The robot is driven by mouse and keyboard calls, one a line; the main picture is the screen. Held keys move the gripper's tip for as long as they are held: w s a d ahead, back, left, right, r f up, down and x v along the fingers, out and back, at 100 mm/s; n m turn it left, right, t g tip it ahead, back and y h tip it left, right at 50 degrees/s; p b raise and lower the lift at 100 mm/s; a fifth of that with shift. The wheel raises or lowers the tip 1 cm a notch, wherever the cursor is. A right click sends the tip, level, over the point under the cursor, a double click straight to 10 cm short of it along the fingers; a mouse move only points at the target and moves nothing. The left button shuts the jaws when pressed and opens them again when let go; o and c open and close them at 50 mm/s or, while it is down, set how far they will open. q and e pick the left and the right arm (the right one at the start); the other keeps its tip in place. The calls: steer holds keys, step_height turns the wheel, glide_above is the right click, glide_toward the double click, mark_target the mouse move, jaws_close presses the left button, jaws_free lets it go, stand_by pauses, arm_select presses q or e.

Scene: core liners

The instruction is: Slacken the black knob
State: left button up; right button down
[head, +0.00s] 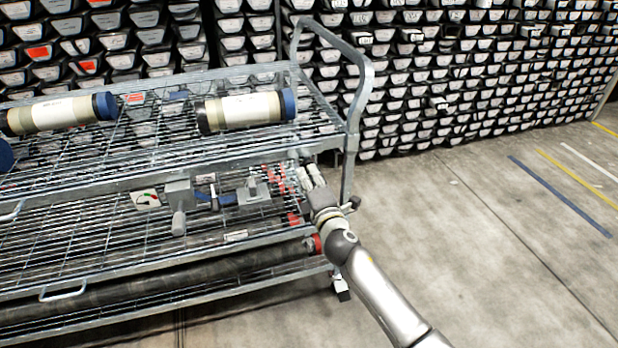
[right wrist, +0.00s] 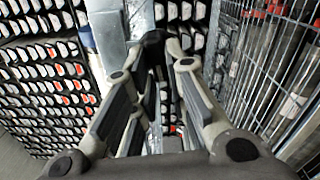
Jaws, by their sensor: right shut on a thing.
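The black knob (right wrist: 153,38) shows in the right wrist view as a dark shape at the far end of my fingers, beside a grey metal post. Most of it is hidden between the fingers. My right gripper (right wrist: 158,62) is closed around it. In the head view my right gripper (head: 310,178) reaches to the right end of the cart, level with the middle shelf. I cannot make out the knob there. My left gripper is not in view.
The wire-shelf cart (head: 190,150) has a tall bent handle (head: 366,75) close to my arm. Capped core tubes (head: 245,110) lie on its top shelf, and metal tools (head: 253,191) on the middle one. Stacked trays (head: 440,70) line the wall. The floor at right is clear.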

steer(key=c, duration=1.4)
jaws_free()
steer(key=shift+c, duration=0.2)
steer(key=v, duration=1.2)
